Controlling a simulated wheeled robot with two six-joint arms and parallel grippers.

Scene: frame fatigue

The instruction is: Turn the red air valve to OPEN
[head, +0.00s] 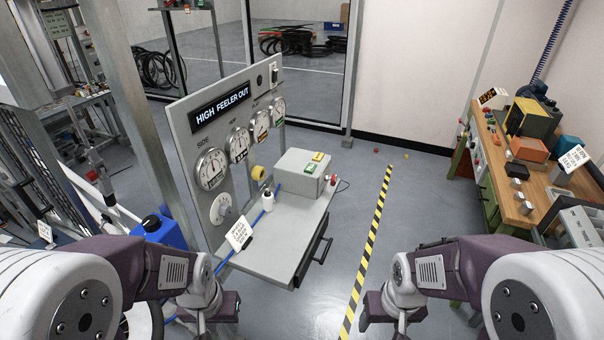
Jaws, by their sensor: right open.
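I cannot clearly make out a red air valve. A small red knob (333,180) sits at the right end of the grey box on the panel's shelf; I cannot tell whether it is the valve. A red fitting (91,157) shows on the equipment at the left. No OPEN marking is readable. My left gripper (205,328) is at the bottom edge, below the shelf, with its fingertips cut off or hidden. My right gripper (392,322) is open at the bottom edge, by the striped floor tape. Both are apart from the red parts.
A gauge panel (185,124) reading HIGH FEELER OUT stands ahead, with its shelf (262,252) projecting right. A blue container (165,232) is at left. A workbench (527,212) with boxes stands right. The floor (397,205) between shelf and bench is mostly clear.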

